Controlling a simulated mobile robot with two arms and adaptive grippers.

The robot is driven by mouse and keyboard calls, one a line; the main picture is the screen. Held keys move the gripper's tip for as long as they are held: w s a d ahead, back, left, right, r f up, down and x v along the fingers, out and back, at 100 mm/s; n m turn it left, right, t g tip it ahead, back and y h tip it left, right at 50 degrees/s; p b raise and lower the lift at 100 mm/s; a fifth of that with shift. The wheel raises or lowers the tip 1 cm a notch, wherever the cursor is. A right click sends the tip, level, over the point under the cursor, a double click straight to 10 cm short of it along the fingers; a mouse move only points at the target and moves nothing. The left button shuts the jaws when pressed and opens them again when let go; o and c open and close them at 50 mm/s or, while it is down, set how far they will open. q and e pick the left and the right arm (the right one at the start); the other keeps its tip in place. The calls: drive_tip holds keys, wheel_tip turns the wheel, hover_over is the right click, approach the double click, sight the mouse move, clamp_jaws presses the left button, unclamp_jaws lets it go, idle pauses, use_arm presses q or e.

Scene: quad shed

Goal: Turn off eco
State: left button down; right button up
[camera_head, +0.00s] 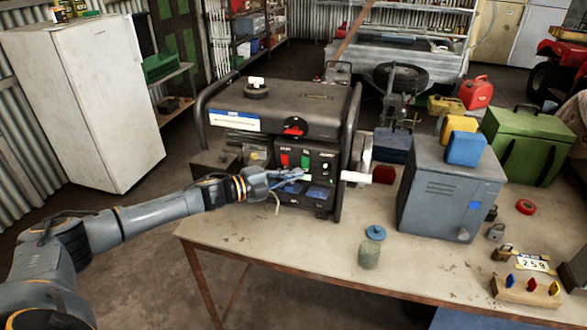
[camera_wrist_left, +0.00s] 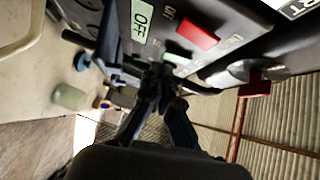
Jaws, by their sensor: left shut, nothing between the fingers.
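A black generator (camera_head: 320,100) stands on the workbench, with a control panel (camera_head: 318,160) on its front. The panel carries a red switch (camera_head: 283,160) and a green switch (camera_head: 305,162). My left gripper (camera_head: 303,175) is shut and empty, its tips at the panel just below the switches. In the left wrist view the shut fingertips (camera_wrist_left: 160,82) lie close below a small pale green part (camera_wrist_left: 177,58). A red switch (camera_wrist_left: 198,32) and an OFF label (camera_wrist_left: 142,20) are above. I cannot read an eco label or tell whether the tips touch. My right gripper is not in view.
The workbench (camera_head: 320,250) also bears a grey metal box (camera_head: 440,200), a blue round lid (camera_head: 375,233), a pale jar (camera_head: 369,255) and padlocks. A white handle (camera_head: 356,177) sticks out right of the panel. A white fridge (camera_head: 90,100) stands at left.

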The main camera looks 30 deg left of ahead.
use_arm(q)
drive_tip(key=shift+w+a+f, duration=0.1)
drive_tip(key=shift+w+a, duration=0.05)
drive_tip(key=shift+w, duration=0.4)
drive_tip(key=shift+f+b, duration=0.25)
drive_tip(key=shift+b, duration=0.15)
drive_tip(key=b, duration=0.3)
drive_tip(key=shift+w+f+m+t, duration=0.3)
drive_tip(key=shift+f+m+t, duration=0.1)
drive_tip(key=shift+a+r+p, duration=0.1)
drive_tip(key=shift+r+p, duration=0.4)
drive_tip(key=shift+p, duration=0.05)
